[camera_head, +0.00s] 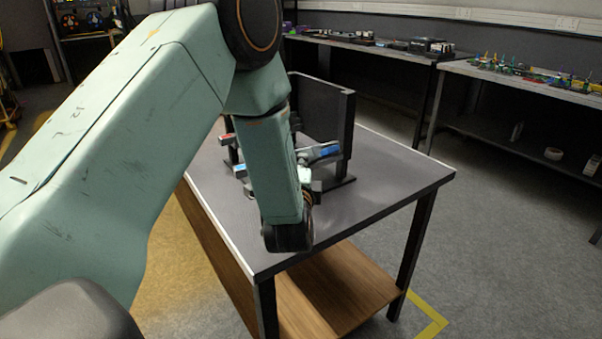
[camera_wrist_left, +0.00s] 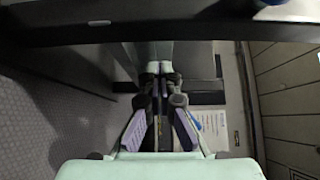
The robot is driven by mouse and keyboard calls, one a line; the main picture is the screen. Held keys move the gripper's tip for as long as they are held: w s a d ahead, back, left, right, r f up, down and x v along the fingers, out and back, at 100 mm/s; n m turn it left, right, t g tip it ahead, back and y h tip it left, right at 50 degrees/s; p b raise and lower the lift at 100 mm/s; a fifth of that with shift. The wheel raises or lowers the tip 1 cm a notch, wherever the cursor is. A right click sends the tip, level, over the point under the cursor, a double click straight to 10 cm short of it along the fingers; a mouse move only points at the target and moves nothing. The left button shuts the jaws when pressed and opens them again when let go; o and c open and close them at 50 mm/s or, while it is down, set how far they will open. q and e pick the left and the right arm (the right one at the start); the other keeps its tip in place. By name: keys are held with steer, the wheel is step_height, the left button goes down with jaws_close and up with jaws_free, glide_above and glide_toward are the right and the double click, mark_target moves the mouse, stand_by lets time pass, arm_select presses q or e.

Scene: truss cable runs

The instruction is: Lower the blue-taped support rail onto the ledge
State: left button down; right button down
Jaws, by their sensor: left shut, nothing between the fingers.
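A grey rail with a blue-taped end (camera_head: 327,150) shows beside the upright of a dark frame (camera_head: 345,128) on the table. Its other end and what it rests on are hidden behind my left arm. A red-marked piece (camera_head: 227,138) shows on the other side of my arm. In the head view my left forearm and wrist hang in front of the frame and hide most of the left gripper. In the left wrist view the left gripper (camera_wrist_left: 160,69) is shut, its fingertips together with nothing between them. I cannot make out the ledge. My right gripper is not in view.
The grey table (camera_head: 385,180) has bare top at its right and front, and a wooden lower shelf (camera_head: 345,285). Benches with small parts (camera_head: 545,83) stand along the back wall. A dark bar (camera_wrist_left: 90,36) crosses the top of the left wrist view.

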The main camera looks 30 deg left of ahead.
arm_select(q)
steer(key=shift+w+a, duration=0.15)
steer(key=shift+a, duration=0.1)
steer(key=shift+d, duration=0.1)
steer(key=shift+s+a+p, duration=0.2)
steer(key=shift+a+p, duration=0.75)
steer(key=shift+p, duration=0.1)
steer(key=shift+a, duration=0.1)
steer(key=shift+s+f, duration=0.1)
